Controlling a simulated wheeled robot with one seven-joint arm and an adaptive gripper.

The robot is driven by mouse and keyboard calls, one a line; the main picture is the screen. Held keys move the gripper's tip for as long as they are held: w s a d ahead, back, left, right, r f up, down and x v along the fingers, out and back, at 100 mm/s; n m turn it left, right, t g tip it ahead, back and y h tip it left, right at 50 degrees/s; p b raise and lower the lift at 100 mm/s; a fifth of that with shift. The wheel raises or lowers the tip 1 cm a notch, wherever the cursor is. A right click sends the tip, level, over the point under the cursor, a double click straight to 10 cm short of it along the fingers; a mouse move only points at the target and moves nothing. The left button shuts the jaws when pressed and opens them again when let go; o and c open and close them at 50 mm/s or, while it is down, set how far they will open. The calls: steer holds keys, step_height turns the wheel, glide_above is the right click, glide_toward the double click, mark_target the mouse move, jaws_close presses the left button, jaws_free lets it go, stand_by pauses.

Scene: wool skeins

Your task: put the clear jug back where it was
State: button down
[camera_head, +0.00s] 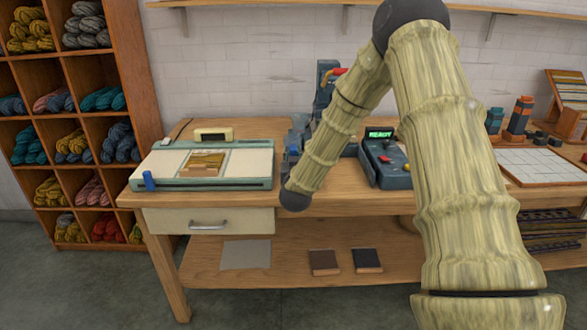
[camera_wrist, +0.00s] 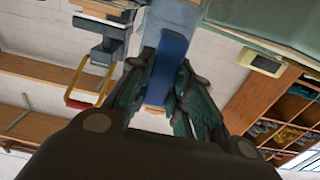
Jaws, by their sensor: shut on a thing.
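My gripper (camera_wrist: 165,88) is shut on an upright blue handle (camera_wrist: 168,58) in the wrist view, which is turned upside down. The handle joins a pale grey-blue body (camera_wrist: 178,16) cut off by the top edge. This looks to be the clear jug, but its full shape and contents do not show. In the head view my arm hides most of the gripper and what it holds, just right of the white and teal machine on the bench. I cannot tell whether the jug touches the bench.
The white and teal machine (camera_head: 254,166) stands at the left of the wooden bench (camera_head: 330,203). A dark blue control box (camera_head: 384,172) reading READY stands to the right. A machine with a red handle (camera_head: 334,75) stands behind. Wool shelves (camera_head: 66,68) are at far left.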

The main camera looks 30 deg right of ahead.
steer(key=shift+f, duration=2.05)
steer(key=shift+f, duration=0.15)
steer(key=c, duration=1.3)
jaws_free()
